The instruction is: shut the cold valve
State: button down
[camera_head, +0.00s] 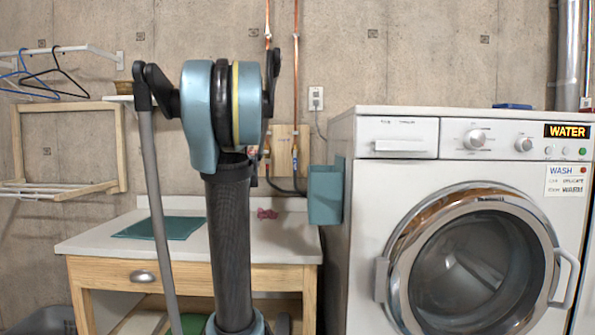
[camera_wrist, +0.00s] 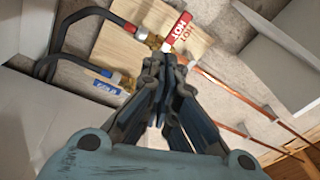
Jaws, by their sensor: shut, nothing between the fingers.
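In the wrist view the cold valve (camera_wrist: 126,80) is a small brass fitting with a blue collar. Its blue and white tagged lever (camera_wrist: 104,87) lies roughly along the line of its hose and pipe. The hot valve's red lever (camera_wrist: 181,29), marked HOT, stands across its own pipe. My gripper (camera_wrist: 163,62) is shut and empty. Its dark fingertips appear between the two valves, to the right of the cold one; whether they touch anything I cannot tell. In the head view my arm hides the gripper and part of the wooden valve board (camera_head: 280,137).
Two copper pipes (camera_head: 296,60) run up the concrete wall. Dark hoses (camera_wrist: 62,38) curve away from the valves. The washing machine (camera_head: 345,235) with a teal bin (camera_head: 325,192) on its side stands right. A counter (camera_head: 90,243) with a teal mat (camera_head: 187,229) lies below the valves.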

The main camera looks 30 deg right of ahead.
aim_at(295, 161)
jog(key=s+d+f+m+g+h, duration=0.2)
jog(key=d+m+g+h, duration=0.1)
jog(key=d+m+g, duration=0.4)
jog(key=s+d+f+m+g+h, duration=0.1)
jog(key=s+d+m+g+h, duration=0.2)
jog(key=d, duration=0.7)
jog(key=w+d+m, duration=0.1)
jog(key=w+d, duration=0.4)
jog(key=w, duration=0.1)
jog(key=shift+d, duration=0.25)
jog(key=shift+w+a, duration=0.1)
